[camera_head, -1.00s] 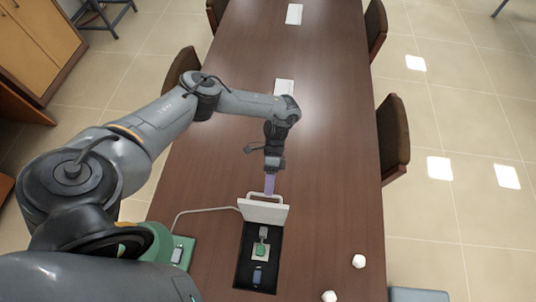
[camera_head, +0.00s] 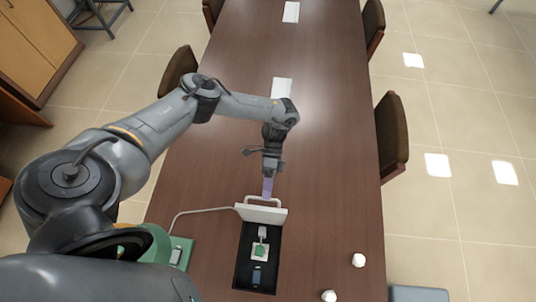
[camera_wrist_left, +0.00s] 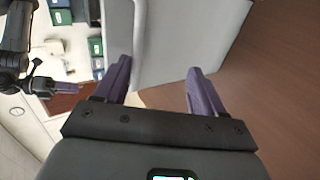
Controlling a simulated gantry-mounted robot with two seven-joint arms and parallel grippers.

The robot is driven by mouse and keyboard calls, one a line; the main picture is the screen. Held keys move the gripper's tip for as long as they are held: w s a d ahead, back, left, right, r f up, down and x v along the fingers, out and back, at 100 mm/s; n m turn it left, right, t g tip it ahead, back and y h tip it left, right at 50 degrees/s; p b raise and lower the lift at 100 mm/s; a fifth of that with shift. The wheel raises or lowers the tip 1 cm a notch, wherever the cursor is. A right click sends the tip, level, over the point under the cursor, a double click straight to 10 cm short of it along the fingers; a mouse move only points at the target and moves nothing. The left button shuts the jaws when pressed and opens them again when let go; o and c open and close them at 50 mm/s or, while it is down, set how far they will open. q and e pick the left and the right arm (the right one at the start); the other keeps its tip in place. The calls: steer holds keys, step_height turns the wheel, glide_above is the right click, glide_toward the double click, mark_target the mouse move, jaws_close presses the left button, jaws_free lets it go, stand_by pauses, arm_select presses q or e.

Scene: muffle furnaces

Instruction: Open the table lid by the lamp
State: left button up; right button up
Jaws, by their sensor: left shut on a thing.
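The table lid (camera_head: 262,214) is a pale panel standing raised at the far edge of a dark recess (camera_head: 245,272) in the table; it also shows large and grey in the left wrist view (camera_wrist_left: 165,45). A thin pale handle or rim shows above it. My left gripper (camera_head: 267,194), with purple fingers, points down and is shut on the lid. A green object with a green base (camera_head: 188,244) and a cord stands left of the recess, probably the lamp, largely hidden behind my left arm. My right gripper is not in view.
The recess holds sockets, one greenish (camera_head: 261,251). Two small white objects (camera_head: 358,260) (camera_head: 329,296) lie to the right. White cards (camera_head: 282,87) lie farther back. Chairs (camera_head: 391,138) line the table. The tabletop right of the lid is clear.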

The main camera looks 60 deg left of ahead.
arm_select(q)
steer(key=shift+a+f, duration=0.15)
steer(key=shift+f, duration=0.15)
steer(key=shift+c, duration=0.3)
steer(key=shift+a, duration=0.1)
steer(key=shift+c, duration=0.3)
steer(key=b+v, duration=0.4)
steer(key=v, duration=0.6)
steer(key=shift+w+r+b, duration=0.2)
steer(key=shift+r+b, duration=0.1)
steer(key=shift+r, duration=0.3)
